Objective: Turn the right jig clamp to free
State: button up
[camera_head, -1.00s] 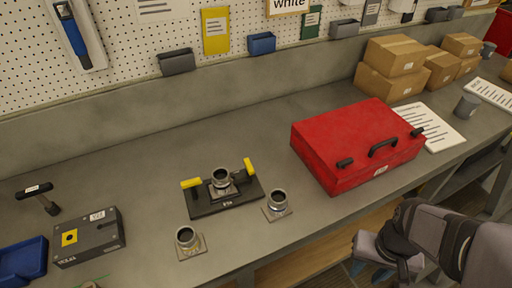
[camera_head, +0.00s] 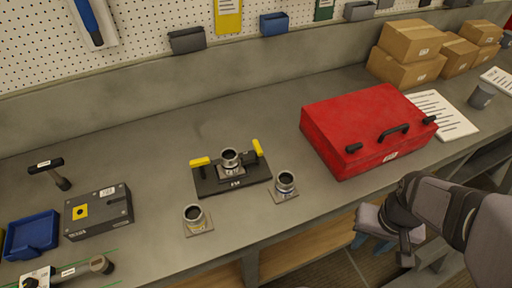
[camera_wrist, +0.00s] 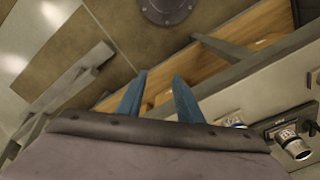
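A black jig (camera_head: 207,184) sits on the grey bench with a metal flanged cylinder (camera_head: 230,160) at its middle. The right jig clamp (camera_head: 257,147) has a yellow handle at the jig's back right, pointing up and slightly left in the picture. The left clamp (camera_head: 200,161) has a yellow handle at the left, lying roughly sideways. My gripper (camera_head: 383,246) is off the bench's front edge, right of the jig and well apart from it. In the wrist view my gripper (camera_wrist: 158,85) shows two blue fingers apart with nothing between them.
Two loose flanged cylinders stand before the jig, at left (camera_head: 194,215) and right (camera_head: 285,183). A red toolbox (camera_head: 350,110) is to the right. A grey box (camera_head: 98,211), a T-handled tool (camera_head: 47,172) and a blue tray (camera_head: 32,236) are at left. Bench behind the jig is clear.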

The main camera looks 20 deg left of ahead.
jog(key=w+a+r+n, duration=0.1)
jog(key=w+a+n, duration=0.1)
jog(key=w+a, duration=0.35)
jog(key=n+t+y+b, duration=0.2)
jog(key=n+t+y, duration=0.1)
jog(key=n, duration=0.3)
send_near(258, 146)
jog(key=shift+p+x, duration=1.55)
jog(key=shift+x, duration=2.4)
jog(key=shift+s, duration=0.1)
jog(key=shift+c, duration=0.4)
grip_shut()
